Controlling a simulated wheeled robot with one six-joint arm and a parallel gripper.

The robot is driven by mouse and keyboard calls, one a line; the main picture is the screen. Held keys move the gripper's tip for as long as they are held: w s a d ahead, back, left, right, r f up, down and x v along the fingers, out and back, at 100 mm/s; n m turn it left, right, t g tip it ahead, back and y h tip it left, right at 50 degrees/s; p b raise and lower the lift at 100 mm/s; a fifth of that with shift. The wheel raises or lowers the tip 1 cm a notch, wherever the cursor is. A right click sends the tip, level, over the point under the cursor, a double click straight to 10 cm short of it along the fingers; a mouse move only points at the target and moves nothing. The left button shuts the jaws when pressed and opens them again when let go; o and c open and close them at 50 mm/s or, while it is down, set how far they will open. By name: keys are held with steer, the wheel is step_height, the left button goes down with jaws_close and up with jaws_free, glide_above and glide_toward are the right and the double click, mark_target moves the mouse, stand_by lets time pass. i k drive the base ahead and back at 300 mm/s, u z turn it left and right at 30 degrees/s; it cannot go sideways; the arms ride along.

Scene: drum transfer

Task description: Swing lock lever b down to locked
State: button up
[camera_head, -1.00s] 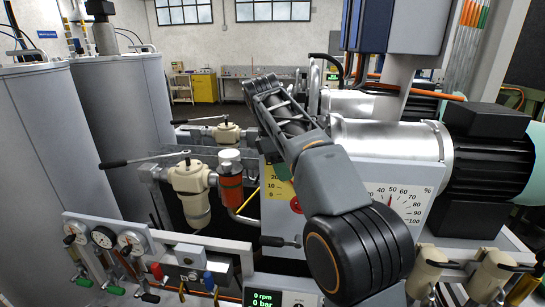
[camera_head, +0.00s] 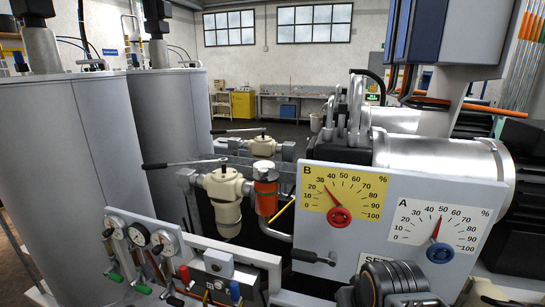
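A black-handled lever (camera_head: 313,257) sticks out to the left from the grey panel (camera_head: 365,228), just below the yellow dial plate marked B (camera_head: 345,190); it lies nearly level, tilted slightly down to the right. I see no label naming it as lock lever b. The yellow plate has a red knob (camera_head: 340,216) and a pointer near 30. My gripper is out of view; only a dark rounded joint of my arm shows at the bottom, in front of the panel.
Two tall grey drums (camera_head: 70,150) stand at the left. Two long levers with black handles (camera_head: 155,166) reach left from the cream valves (camera_head: 222,198). A gauge board (camera_head: 140,238) is at lower left. A silver motor (camera_head: 450,160) stands behind the panel.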

mark_target(311, 257)
steer(key=u, duration=0.55)
steer(key=k, duration=1.25)
steer(key=u, duration=0.95)
steer(key=i, duration=1.65)
steer(key=z, duration=0.75)
